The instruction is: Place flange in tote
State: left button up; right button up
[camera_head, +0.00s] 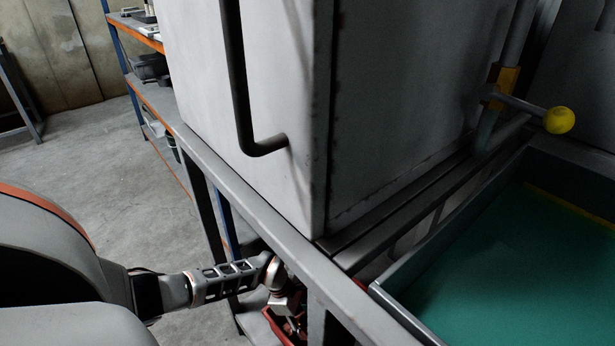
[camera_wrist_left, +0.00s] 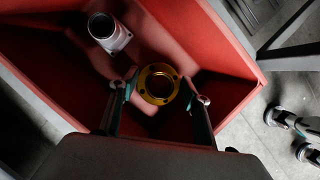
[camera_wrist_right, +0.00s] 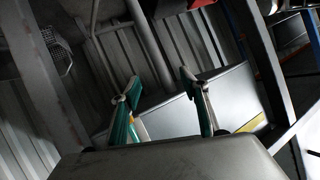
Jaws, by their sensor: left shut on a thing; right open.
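The flange (camera_wrist_left: 146,94) is a yellow-gold ring with bolt holes, seen in the left wrist view. My left gripper (camera_wrist_left: 162,92) is shut on it, with a finger at either side. The red tote (camera_wrist_left: 225,40) lies below and around them in that view; I cannot tell how high the flange is above its floor. In the head view only a bit of the red tote (camera_head: 275,325) shows beneath the frame, and the flange cannot be made out. My right gripper (camera_wrist_right: 162,82) is open and empty in the right wrist view.
A silver tubular part (camera_wrist_left: 106,32) sits in the tote. A grey cabinet (camera_head: 400,90) on a metal frame (camera_head: 290,250) stands beside my left arm. A green-floored tray (camera_head: 500,270) and a yellow-knobbed lever (camera_head: 558,120) are at the right. Open floor lies left.

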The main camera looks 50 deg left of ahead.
aim_at(305, 328)
pick_arm(q)
jog(key=f, duration=0.1)
jog(key=f+b, duration=0.1)
jog(key=f, duration=0.1)
jog(key=f+b, duration=0.1)
jog(key=shift+s+d+f, duration=0.15)
jog(key=shift+s, duration=0.1)
jog(key=shift+w+f, duration=0.15)
jog(key=shift+w, duration=0.05)
jog(key=shift+c, duration=0.7)
jog(key=shift+w+r, duration=0.2)
jog(key=shift+r, duration=0.15)
jog(key=shift+s+f, duration=0.1)
jog(key=shift+f, duration=0.15)
jog(key=o, duration=1.6)
pick_arm(e)
jog(key=a+m, duration=0.2)
jog(key=a, duration=0.2)
jog(key=shift+a+f+m+y, duration=0.1)
jog(key=shift+f+m+y, duration=0.2)
jog(key=shift+m, duration=0.1)
pick_arm(q)
jog(key=shift+r, duration=0.15)
pick_arm(e)
jog(key=shift+w+r, duration=0.1)
jog(key=shift+r, duration=0.05)
